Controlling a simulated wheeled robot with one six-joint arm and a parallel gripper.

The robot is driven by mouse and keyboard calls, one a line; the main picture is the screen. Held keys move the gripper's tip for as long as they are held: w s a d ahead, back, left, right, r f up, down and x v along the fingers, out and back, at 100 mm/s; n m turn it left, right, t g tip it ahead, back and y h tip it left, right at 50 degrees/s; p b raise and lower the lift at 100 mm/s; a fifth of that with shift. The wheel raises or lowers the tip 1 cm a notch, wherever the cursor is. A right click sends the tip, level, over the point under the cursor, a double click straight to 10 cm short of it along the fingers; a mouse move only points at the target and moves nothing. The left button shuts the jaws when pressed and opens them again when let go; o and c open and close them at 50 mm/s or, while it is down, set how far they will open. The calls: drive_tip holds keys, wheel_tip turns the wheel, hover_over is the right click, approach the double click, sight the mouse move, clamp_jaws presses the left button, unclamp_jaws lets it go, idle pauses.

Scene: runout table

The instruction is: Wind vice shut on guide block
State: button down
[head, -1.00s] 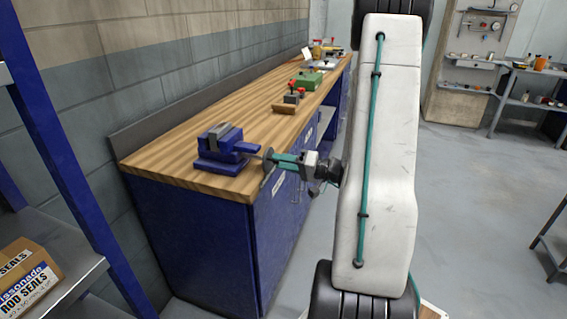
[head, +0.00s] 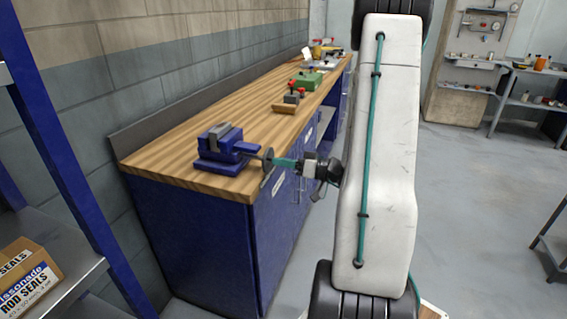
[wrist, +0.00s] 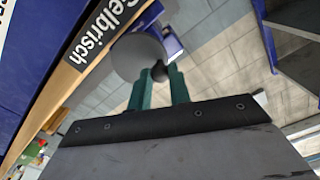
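The blue vice (head: 215,160) stands on the near end of the wooden bench. A grey block (head: 228,136), apparently the guide block, sits upright at its jaws; I cannot tell whether both jaws touch it. The vice's round grey handwheel (head: 267,169) stands out past the bench's front edge and also shows in the wrist view (wrist: 135,56). My gripper (head: 277,162) reaches the wheel from the right. In the wrist view, the teal fingers of my gripper (wrist: 160,80) are closed around a dark knob (wrist: 159,71) on the wheel's face.
A blue shelf rack with a cardboard box (head: 28,280) stands at left.

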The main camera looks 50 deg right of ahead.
drive_tip(key=shift+w+d+r+m, duration=0.1)
drive_tip(key=shift+d+r+m, duration=0.05)
drive_tip(key=shift+m, duration=0.75)
drive_tip(key=shift+w+d+r+m, duration=0.1)
drive_tip(key=shift+d+r+m, duration=0.05)
drive_tip(key=shift+m, duration=0.75)
drive_tip(key=shift+w+d+r+m, duration=0.1)
drive_tip(key=shift+d+m, duration=0.1)
drive_tip(key=shift+m, duration=0.65)
drive_tip(key=shift+d+r+m, duration=0.1)
drive_tip(key=shift+d+m, duration=0.05)
drive_tip(key=shift+m, duration=0.7)
drive_tip(key=shift+m, duration=0.3)
drive_tip(key=c, duration=1.6)
unclamp_jaws()
drive_tip(key=shift+d+m, duration=0.15)
drive_tip(key=shift+m, duration=0.25)
drive_tip(key=shift+c, duration=0.2)
drive_tip(key=shift+o, duration=1.2)
